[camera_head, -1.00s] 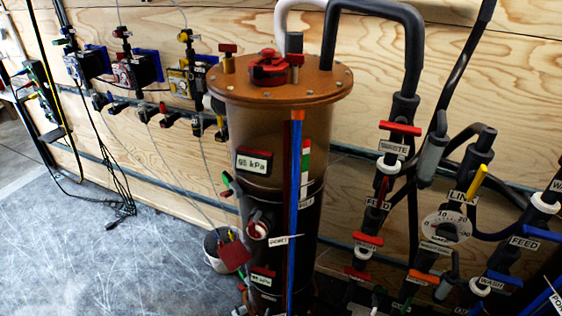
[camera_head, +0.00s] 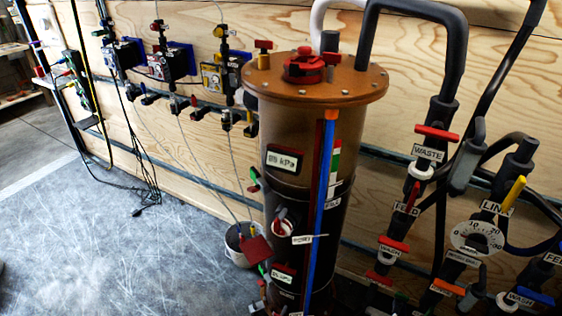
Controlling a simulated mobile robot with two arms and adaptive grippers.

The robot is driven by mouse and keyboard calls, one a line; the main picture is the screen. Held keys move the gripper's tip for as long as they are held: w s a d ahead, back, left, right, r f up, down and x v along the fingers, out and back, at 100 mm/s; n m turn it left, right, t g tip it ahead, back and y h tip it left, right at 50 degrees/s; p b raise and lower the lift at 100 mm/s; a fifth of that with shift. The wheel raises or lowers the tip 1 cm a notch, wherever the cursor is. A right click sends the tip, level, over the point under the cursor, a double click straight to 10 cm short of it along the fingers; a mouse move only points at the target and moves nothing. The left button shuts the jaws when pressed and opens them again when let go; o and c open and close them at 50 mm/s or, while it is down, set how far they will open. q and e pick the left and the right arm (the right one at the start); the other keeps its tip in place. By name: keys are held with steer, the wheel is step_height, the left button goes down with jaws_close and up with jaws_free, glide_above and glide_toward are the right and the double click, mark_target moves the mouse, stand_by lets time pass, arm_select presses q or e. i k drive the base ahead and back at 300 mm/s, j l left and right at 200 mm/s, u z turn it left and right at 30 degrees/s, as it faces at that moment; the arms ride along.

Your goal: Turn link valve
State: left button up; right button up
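The link valve is at the right of the head view, on a black pipe. Its yellow handle (camera_head: 514,194) stands up at a tilt beside the white "LINK" label (camera_head: 496,208), which the handle partly covers. A round white dial (camera_head: 476,237) with numbers sits just below it. Neither of my grippers shows in the head view, so I cannot see whether they are open or shut.
A tall filter vessel (camera_head: 313,170) with a copper-coloured lid stands left of the valves. A red "WASTE" handle (camera_head: 437,134), red and blue handles and thick hoses surround the link valve. The grey floor (camera_head: 110,250) at the left is clear apart from cables.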

mark_target(512, 191)
steer(key=z, duration=2.3)
